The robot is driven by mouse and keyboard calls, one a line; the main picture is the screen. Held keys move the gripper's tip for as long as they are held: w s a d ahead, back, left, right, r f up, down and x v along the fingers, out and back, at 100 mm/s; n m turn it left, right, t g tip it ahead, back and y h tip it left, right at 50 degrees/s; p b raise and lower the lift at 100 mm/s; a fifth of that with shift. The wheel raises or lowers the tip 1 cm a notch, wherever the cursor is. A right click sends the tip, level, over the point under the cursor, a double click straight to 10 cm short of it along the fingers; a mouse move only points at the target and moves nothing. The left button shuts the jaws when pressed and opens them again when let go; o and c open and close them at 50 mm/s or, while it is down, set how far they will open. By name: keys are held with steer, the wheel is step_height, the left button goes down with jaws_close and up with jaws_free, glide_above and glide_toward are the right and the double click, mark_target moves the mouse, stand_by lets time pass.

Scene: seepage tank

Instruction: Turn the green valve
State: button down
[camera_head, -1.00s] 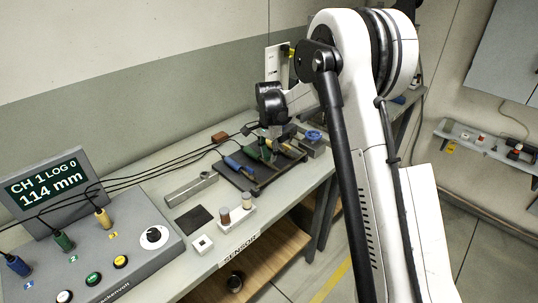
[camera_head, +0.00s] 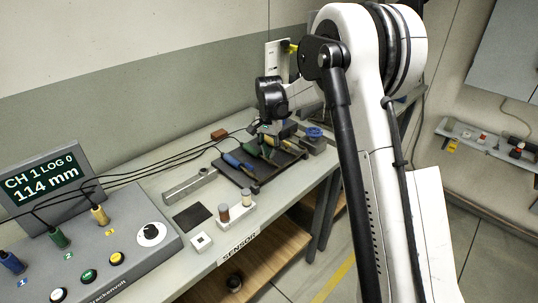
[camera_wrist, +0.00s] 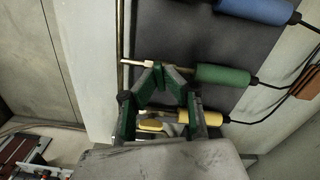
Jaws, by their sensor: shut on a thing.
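I can make out no green valve in either view. A probe with a green handle (camera_wrist: 222,76) lies between a blue-handled probe (camera_wrist: 255,10) and a yellow-handled one (camera_wrist: 203,118) in the wrist view. My gripper (camera_wrist: 166,76) has its green fingers drawn together at the green probe's metal shaft, just left of its handle. It is shut there; the exact contact is hidden by the fingertips. In the head view my gripper (camera_head: 266,138) is over the dark tray (camera_head: 238,177), and the arm partly hides what it holds.
A small blue handwheel (camera_head: 315,132) stands beyond the tray. A metal bar (camera_head: 188,187), a dark pad (camera_head: 193,217) and a white holder (camera_head: 237,209) lie nearer. The control console (camera_head: 130,245) has a display reading 114 mm. Cables (camera_head: 150,174) cross the bench.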

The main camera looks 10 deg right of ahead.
steer(key=n+b, duration=0.2)
steer(key=n, duration=0.2)
steer(key=shift+f+n, duration=0.1)
steer(key=shift+n, duration=0.2)
steer(key=n+b, duration=0.1)
steer(key=n, duration=0.2)
steer(key=shift+n, duration=0.4)
steer(key=n+b, duration=0.1)
steer(key=n, duration=0.2)
steer(key=shift+n+b, duration=0.45)
steer(key=shift+n, duration=1.55)
steer(key=c, duration=1.9)
jaws_free()
steer(key=shift+o, duration=0.2)
